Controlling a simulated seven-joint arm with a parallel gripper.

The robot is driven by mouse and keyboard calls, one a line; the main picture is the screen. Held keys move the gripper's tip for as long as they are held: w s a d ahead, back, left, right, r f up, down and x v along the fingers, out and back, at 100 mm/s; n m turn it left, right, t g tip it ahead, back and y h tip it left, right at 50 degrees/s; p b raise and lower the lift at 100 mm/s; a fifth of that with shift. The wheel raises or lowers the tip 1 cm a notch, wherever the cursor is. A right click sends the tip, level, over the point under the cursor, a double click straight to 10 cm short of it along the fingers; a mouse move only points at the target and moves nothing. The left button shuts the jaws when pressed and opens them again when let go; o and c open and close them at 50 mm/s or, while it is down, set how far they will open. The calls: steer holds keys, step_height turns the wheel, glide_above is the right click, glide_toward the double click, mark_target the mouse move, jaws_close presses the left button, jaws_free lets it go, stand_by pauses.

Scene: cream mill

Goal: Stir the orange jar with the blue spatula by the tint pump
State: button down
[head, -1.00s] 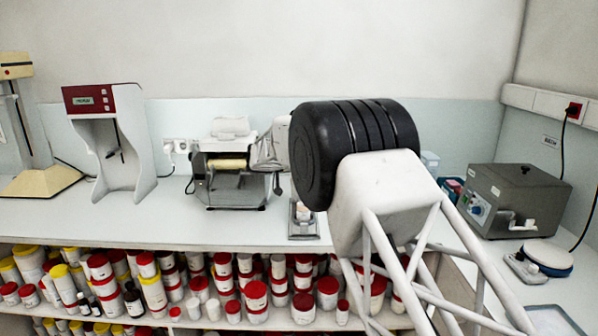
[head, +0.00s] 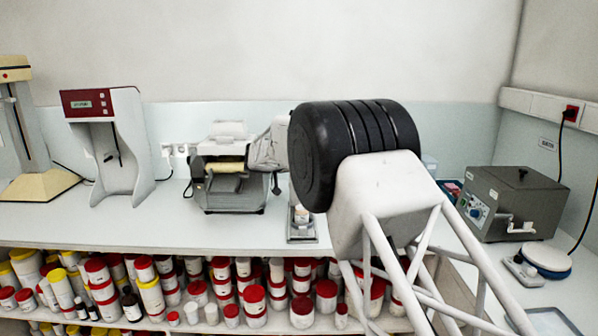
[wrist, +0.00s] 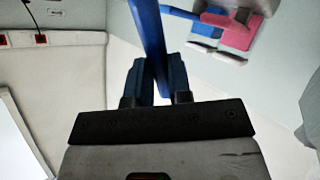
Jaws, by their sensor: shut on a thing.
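In the wrist view my gripper (wrist: 157,62) is shut on a long blue bar, the blue spatula (wrist: 148,28). It runs up between the two dark blue fingers and out of the top of the picture; its far end is out of view. In the head view the gripper and spatula cannot be made out behind my arm. No machine is clearly readable as the tint pump.
A red-topped grey machine (head: 104,140) and a grey roller machine (head: 229,182) stand left. A grey box (head: 515,200) and a round white-and-blue dish (head: 547,258) stand right. A pink object (wrist: 236,32) with blue and white pieces lies upper right in the wrist view.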

steer(key=d+m+g+y, duration=0.3)
steer(key=d+m, duration=0.3)
steer(key=d, duration=0.3)
steer(key=shift+w+f+g, duration=0.2)
steer(key=shift+w+g, duration=0.1)
steer(key=shift+f, duration=0.2)
stand_by(0.4)
steer(key=shift+f, duration=2.2)
steer(key=shift+f, duration=0.3)
stand_by(1.0)
steer(key=shift+w+d, duration=0.15)
steer(key=shift+d, duration=0.2)
stand_by(0.8)
step_height(320, 180, up, 6)
stand_by(1.2)
